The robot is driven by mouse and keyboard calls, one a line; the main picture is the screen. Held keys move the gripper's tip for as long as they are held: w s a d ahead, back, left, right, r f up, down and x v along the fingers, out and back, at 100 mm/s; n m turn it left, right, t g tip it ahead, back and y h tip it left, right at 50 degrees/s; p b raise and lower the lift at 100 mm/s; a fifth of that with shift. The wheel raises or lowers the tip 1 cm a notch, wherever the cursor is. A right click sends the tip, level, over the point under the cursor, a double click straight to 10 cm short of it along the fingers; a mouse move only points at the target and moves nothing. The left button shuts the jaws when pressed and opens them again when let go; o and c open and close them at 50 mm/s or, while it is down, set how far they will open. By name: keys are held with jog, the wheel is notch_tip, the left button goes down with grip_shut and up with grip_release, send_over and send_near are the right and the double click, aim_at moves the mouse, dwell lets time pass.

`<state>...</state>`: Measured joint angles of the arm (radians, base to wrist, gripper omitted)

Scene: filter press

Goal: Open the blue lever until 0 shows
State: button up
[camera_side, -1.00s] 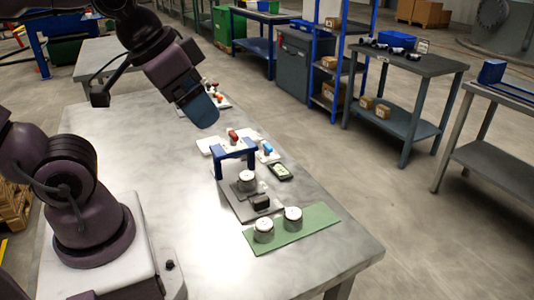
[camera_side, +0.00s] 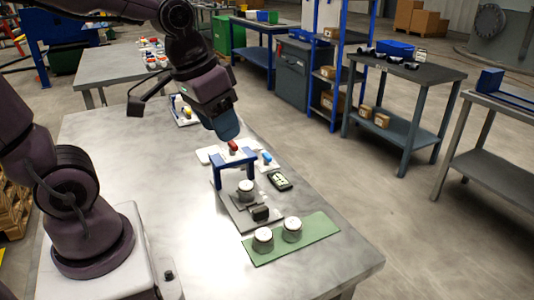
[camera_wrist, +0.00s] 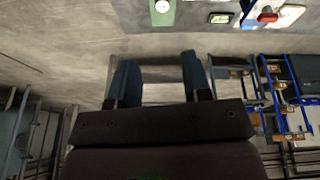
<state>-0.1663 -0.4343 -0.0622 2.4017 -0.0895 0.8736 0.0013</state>
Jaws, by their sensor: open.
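The blue lever (camera_side: 266,158) sits on a small white base to the right of the blue press frame (camera_side: 236,160). A blue piece, likely this lever, shows at the top edge of the wrist view (camera_wrist: 246,8). A small display (camera_side: 280,181) lies in front of the lever, and its screen also shows in the wrist view (camera_wrist: 220,18). Its reading is too small to make out. My gripper (camera_side: 226,128) hangs above and behind the press, apart from the lever. In the wrist view its two fingers (camera_wrist: 160,78) are spread with nothing between them.
A red lever (camera_side: 233,147) stands on a white base behind the press frame. A white-topped cylinder (camera_side: 246,187) sits at the press. Two similar cylinders (camera_side: 263,239) (camera_side: 292,229) stand on a green mat (camera_side: 322,229). The metal table (camera_side: 160,200) is clear on the left.

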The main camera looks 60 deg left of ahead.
jog(key=w+a+f+n+t, duration=0.2)
jog(key=w+a, duration=0.1)
jog(key=w, duration=0.6)
jog(key=w+a+f+n+t, duration=0.1)
jog(key=w+a+n+t, duration=0.15)
jog(key=w, duration=0.65)
jog(key=w+a+f+n+t, duration=0.2)
jog(key=w+a+n, duration=0.1)
jog(key=w, duration=0.6)
jog(key=n+g+y, duration=0.6)
jog(key=n, duration=0.4)
send_over(267, 155)
jog(key=w+d, duration=0.4)
notch_tip(267, 155, down, 12)
jog(key=f, duration=0.1)
jog(key=s+m+g+h, duration=0.1)
jog(key=s+g, duration=0.3)
jog(key=x, duration=0.8)
jog(key=d+x, duration=0.1)
jog(key=x, duration=0.2)
jog(key=shift+w+a+f, duration=0.1)
jog(key=shift+a+f, duration=0.1)
jog(key=shift+f, duration=0.4)
jog(key=shift+c, duration=0.3)
